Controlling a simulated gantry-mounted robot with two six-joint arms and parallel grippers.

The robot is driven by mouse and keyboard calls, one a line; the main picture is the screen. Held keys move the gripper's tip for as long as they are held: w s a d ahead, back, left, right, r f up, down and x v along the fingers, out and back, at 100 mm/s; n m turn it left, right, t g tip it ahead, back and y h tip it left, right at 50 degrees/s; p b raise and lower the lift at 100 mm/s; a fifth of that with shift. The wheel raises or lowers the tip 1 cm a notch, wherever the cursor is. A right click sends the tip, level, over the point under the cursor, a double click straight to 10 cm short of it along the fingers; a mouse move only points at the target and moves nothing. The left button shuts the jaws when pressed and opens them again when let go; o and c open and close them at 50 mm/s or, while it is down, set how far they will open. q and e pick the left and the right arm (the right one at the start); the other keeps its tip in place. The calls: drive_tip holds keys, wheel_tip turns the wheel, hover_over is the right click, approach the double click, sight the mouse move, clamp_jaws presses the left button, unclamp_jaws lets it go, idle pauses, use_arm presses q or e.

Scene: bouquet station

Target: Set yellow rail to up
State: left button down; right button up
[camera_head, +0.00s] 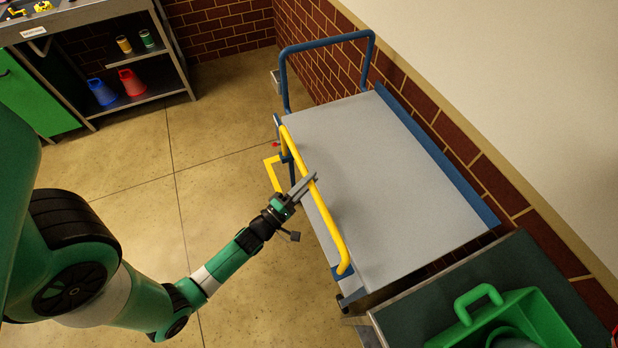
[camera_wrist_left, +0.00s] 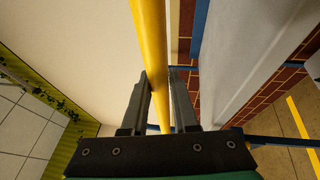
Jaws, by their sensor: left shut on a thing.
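The yellow rail (camera_head: 327,222) is a bent tube along the near left side of a grey-topped cart (camera_head: 380,190). It stands above the level of the cart top, with its ends at blue brackets on the cart's edge. My left gripper (camera_head: 305,186) is shut on the rail, around its middle stretch. In the left wrist view the rail (camera_wrist_left: 150,40) runs down between the two fingers (camera_wrist_left: 166,100). My right gripper is not in view.
A blue handle (camera_head: 328,42) rises at the cart's far end, and a blue rail (camera_head: 440,155) edges its right side by the brick wall. A green bin (camera_head: 540,315) sits at lower right.

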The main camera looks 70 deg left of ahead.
use_arm(q)
drive_tip(key=shift+r, duration=0.45)
drive_tip(key=c, duration=0.8)
unclamp_jaws()
drive_tip(key=shift+o, duration=0.6)
drive_tip(key=shift+f, duration=0.1)
drive_tip(key=shift+s+f, duration=0.1)
drive_tip(key=p+v, duration=0.1)
drive_tip(key=v, duration=1)
drive_tip(key=shift+f, duration=0.15)
drive_tip(key=shift+s+d, duration=0.1)
drive_tip(key=shift+d, duration=0.05)
